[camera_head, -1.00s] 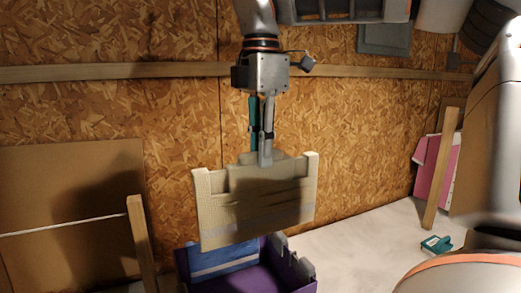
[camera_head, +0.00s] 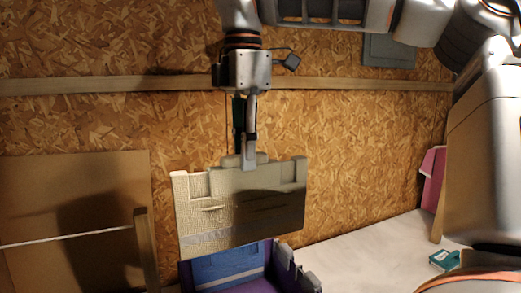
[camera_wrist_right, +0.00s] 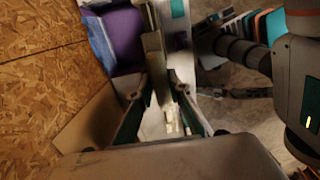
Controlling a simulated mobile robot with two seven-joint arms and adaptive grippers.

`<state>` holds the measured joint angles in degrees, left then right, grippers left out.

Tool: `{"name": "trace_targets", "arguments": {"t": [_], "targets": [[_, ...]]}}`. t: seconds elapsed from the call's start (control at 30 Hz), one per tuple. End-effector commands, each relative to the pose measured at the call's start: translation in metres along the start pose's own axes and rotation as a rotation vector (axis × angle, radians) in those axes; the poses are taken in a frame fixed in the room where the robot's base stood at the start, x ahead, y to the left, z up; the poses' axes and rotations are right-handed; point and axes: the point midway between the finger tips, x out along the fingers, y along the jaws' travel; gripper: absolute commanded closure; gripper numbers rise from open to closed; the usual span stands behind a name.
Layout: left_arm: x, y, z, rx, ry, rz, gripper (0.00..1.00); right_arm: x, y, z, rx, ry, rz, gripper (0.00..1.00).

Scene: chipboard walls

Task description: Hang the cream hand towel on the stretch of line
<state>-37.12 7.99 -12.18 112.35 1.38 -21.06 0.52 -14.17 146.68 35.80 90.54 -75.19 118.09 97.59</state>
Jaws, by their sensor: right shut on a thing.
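The cream hand towel (camera_head: 225,213) hangs from my right gripper (camera_head: 248,162) in the head view, folded over and spread wide, with a pale stripe near its lower edge. The gripper is shut on the middle of its top edge. In the right wrist view the towel (camera_wrist_right: 156,70) shows edge-on between the fingers. The white line (camera_head: 70,235) runs at the lower left to a wooden post (camera_head: 145,245). The towel is to the right of this post, apart from the line in the picture. My left gripper is not in view.
A purple bin (camera_head: 255,285) holding blue cloth (camera_head: 222,267) stands below the towel. A brown board (camera_head: 75,190) is behind the line. A pink object (camera_head: 432,175) and a small teal box (camera_head: 444,260) are at right. The pale surface (camera_head: 350,245) between is mostly clear.

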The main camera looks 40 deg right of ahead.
Motion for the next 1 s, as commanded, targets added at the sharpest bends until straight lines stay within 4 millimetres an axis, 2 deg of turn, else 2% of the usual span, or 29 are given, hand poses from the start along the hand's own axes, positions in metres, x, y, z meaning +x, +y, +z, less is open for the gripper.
{"name": "trace_targets", "arguments": {"t": [0.53, 0.7, 1.0], "targets": [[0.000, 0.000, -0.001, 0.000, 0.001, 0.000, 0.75, 0.001, 0.000, -0.068, -0.003, 0.000, -0.002, 0.97], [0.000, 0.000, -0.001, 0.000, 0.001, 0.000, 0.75, 0.000, 0.000, -0.075, 0.000, 0.002, 0.000, 0.97], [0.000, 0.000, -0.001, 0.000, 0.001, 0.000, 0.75, -0.001, 0.000, -0.074, 0.000, 0.001, 0.001, 0.97]]}}
